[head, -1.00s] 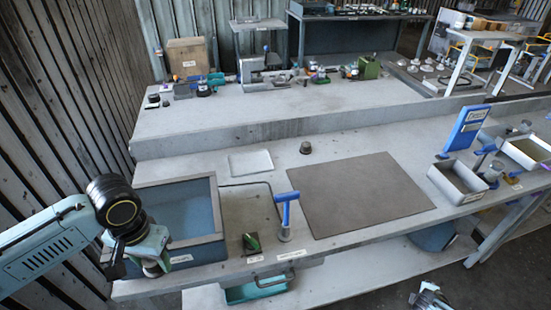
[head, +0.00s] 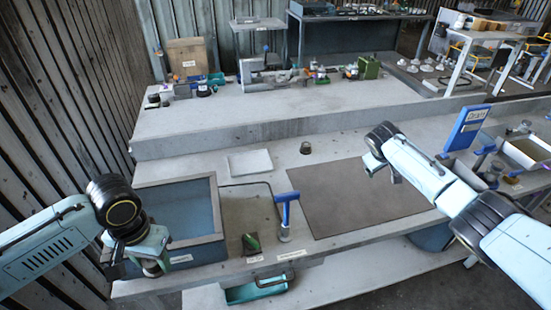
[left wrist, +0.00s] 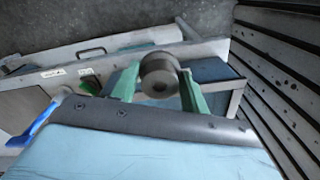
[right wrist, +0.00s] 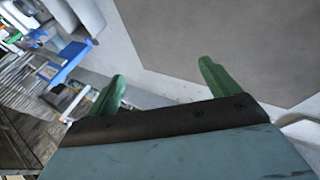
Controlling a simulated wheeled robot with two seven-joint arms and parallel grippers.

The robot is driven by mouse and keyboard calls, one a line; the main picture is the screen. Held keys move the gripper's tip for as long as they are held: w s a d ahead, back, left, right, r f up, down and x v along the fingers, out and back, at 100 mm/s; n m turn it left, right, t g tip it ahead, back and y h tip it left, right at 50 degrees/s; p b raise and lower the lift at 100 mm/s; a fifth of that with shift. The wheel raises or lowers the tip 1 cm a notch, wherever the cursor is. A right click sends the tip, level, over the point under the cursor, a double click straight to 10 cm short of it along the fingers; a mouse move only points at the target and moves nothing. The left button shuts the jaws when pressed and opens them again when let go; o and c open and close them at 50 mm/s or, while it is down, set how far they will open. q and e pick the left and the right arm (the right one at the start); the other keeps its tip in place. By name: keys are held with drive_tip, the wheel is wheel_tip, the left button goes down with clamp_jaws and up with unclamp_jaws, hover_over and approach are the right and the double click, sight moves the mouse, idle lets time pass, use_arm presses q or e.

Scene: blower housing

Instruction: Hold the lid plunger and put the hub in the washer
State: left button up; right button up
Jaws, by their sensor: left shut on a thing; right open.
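The hub is a dark grey cylinder with a hole in its end, and it shows in the left wrist view (left wrist: 157,76). My left gripper (left wrist: 160,85) is shut on it; in the head view that gripper (head: 152,262) is at the near left corner of the washer, and the hub is mostly hidden. The washer (head: 205,248) is a grey open-topped box with a blue inside. The lid plunger (head: 284,212), a blue T-handle on a post, stands upright right of it. My right gripper (right wrist: 162,82) is open and empty above the bench; its fingers are unclear in the head view.
A brown-grey mat (head: 345,205) lies mid-bench, partly behind my right arm. A white tray (head: 250,162) and a small dark knob-like part (head: 306,148) are behind it. A green-and-black switch (head: 251,243) sits by the plunger. A blue sign (head: 467,127) stands at right.

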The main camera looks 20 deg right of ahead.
drive_tip(key=w+a+r+m+y, duration=0.1)
drive_tip(key=w+a+r+y, duration=0.15)
drive_tip(key=a, duration=0.85)
drive_tip(key=g+y, duration=0.4)
approach(288, 193)
drive_tip(key=shift+h, duration=0.25)
drive_tip(key=f, duration=1.1)
drive_tip(key=shift+a, duration=0.25)
drive_tip(key=shift+r, duration=0.1)
